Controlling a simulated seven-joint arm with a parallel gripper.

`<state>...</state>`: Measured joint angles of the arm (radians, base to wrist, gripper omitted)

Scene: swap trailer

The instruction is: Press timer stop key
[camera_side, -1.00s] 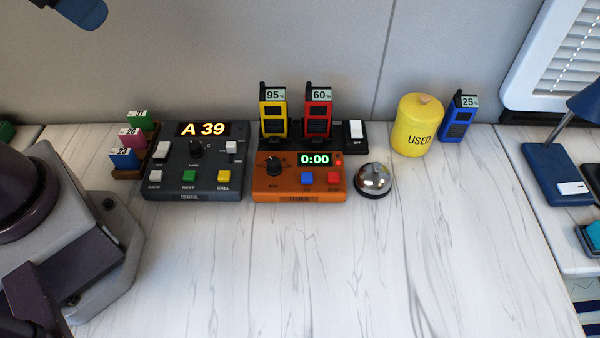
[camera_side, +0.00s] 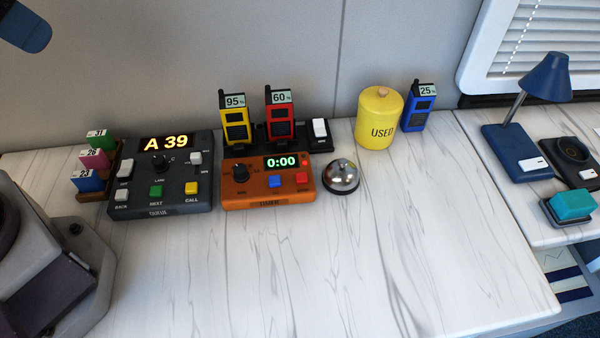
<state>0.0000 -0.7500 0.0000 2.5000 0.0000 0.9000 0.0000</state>
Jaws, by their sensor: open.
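The orange timer (camera_side: 262,202) sits on the white marbled counter, in the middle left of the side view. Its lit green display (camera_side: 281,162) reads 0:00. It has a black dial (camera_side: 240,173), a blue key (camera_side: 275,182) and a red key (camera_side: 302,178) on its top face. The small labels under the keys are too small to read. A small red light shows beside the display.
A dark console (camera_side: 160,188) reading A 39 stands left of the timer. A silver bell (camera_side: 341,177) is close on its right. Yellow and red radios (camera_side: 281,113) stand in a charger behind it. A yellow USED canister (camera_side: 379,118) is farther right. The counter in front is clear.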

